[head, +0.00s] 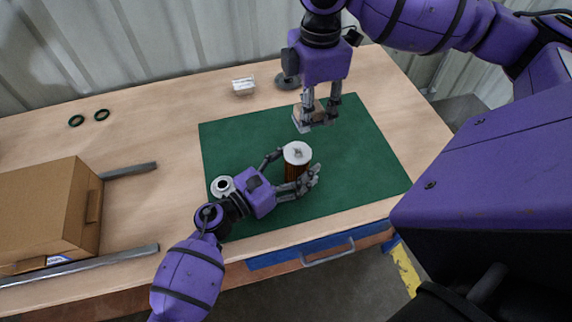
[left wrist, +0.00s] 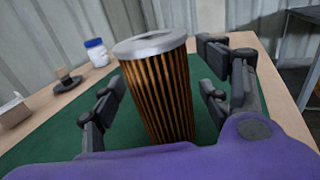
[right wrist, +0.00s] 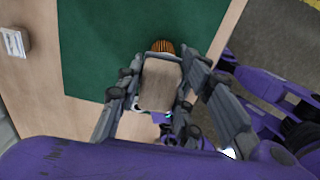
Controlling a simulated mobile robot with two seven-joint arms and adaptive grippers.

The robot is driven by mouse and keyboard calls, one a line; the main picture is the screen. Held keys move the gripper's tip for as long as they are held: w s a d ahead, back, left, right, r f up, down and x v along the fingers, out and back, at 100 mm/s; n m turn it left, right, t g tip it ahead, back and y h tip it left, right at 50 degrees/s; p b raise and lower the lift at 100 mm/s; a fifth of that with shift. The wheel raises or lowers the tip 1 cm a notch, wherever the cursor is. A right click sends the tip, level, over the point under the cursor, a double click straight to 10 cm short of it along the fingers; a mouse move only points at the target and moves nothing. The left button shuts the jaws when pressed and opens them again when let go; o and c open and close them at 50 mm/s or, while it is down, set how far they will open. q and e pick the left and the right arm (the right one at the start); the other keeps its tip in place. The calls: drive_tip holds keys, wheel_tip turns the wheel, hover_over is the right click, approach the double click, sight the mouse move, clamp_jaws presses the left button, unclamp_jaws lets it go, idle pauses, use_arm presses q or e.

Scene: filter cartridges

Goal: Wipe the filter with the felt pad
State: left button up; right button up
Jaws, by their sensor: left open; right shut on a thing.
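The filter (head: 297,172) stands upright on the green mat, with amber-brown pleats and a pale metal cap. In the left wrist view the filter (left wrist: 160,95) stands between the fingers of my left gripper (head: 293,168), which is open around it; a gap shows at the right finger. My right gripper (head: 319,117) is shut on the felt pad (head: 299,122), above the mat behind the filter. In the right wrist view the pad (right wrist: 159,84) is a tan-brown block between the fingers. It partly hides the filter (right wrist: 162,46), whose pleats show beyond it.
A white ring-shaped part (head: 222,184) lies beside my left wrist. A cardboard box (head: 45,215) and grey rails (head: 130,170) are at left. Two dark rings (head: 76,120), a small white box (head: 243,86) and a dark round piece (head: 287,82) lie behind. The mat's right side (head: 370,170) is clear.

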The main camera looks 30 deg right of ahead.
use_arm(q)
drive_tip(key=shift+d, duration=0.1)
drive_tip(key=shift+c, duration=0.4)
drive_tip(key=c, duration=1.2)
drive_tip(key=shift+c, duration=0.2)
use_arm(e)
drive_tip(key=shift+f, duration=0.1)
drive_tip(key=shift+f, duration=2.7)
